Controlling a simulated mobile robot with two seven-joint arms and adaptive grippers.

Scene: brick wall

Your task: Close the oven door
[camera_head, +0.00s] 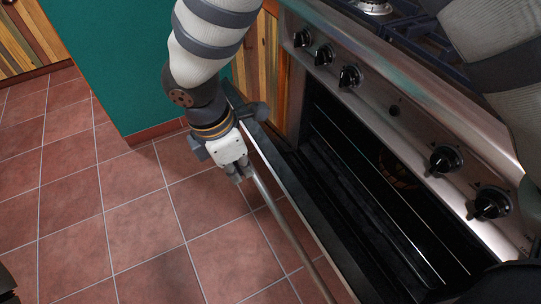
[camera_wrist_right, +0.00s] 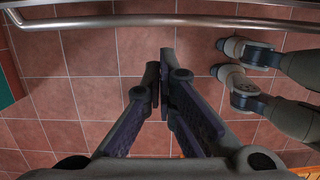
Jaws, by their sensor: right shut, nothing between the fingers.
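The oven door (camera_head: 318,217) hangs partly open in the head view, its dark inner side facing up and toward the oven (camera_head: 345,160). Its long metal bar handle (camera_head: 283,225) runs along the outer side. My right gripper (camera_head: 239,173) is shut and empty, with its fingertips at the far end of the handle; I cannot tell whether they touch it. In the right wrist view the closed fingers (camera_wrist_right: 160,72) point toward the handle (camera_wrist_right: 165,20), which crosses the top of the picture. My left gripper is not in view.
Control knobs (camera_head: 349,76) line the steel front panel above the oven opening. A teal cabinet side (camera_head: 115,60) and wooden striped fronts (camera_head: 268,55) stand beyond the door.

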